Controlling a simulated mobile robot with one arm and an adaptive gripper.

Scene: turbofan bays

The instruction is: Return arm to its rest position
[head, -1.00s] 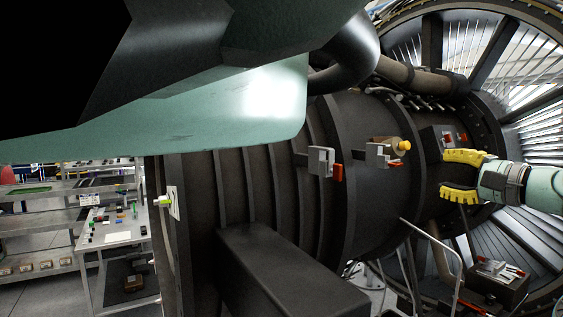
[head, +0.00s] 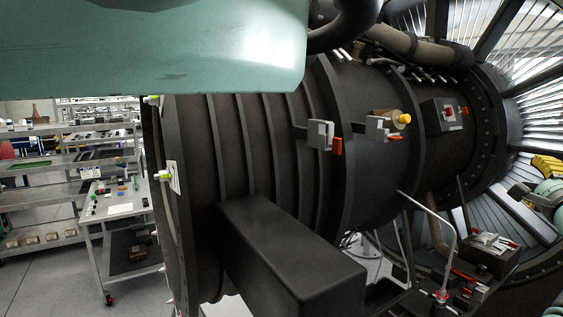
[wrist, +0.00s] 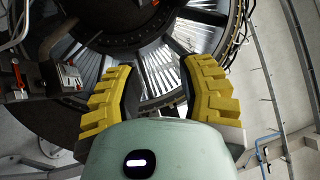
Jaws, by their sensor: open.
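My gripper (wrist: 159,95) shows in the wrist view with its two yellow ridged fingers spread apart and nothing between them. Beyond the fingers are the fan vanes and dark hub of the engine. In the head view only part of my gripper (head: 546,166) shows, at the right edge in front of the silver fan vanes. Its fingertips are partly cut off there. A pale green part of my own arm covers the top left of the head view and hides what is behind it.
The dark ribbed engine casing (head: 262,160) fills the middle, with grey brackets (head: 321,134) and a tan cylinder with a yellow end (head: 389,118) on its side. A black box (head: 290,262) juts out below. Shelves and a cart (head: 120,212) stand left. A thin rail (head: 437,222) rises lower right.

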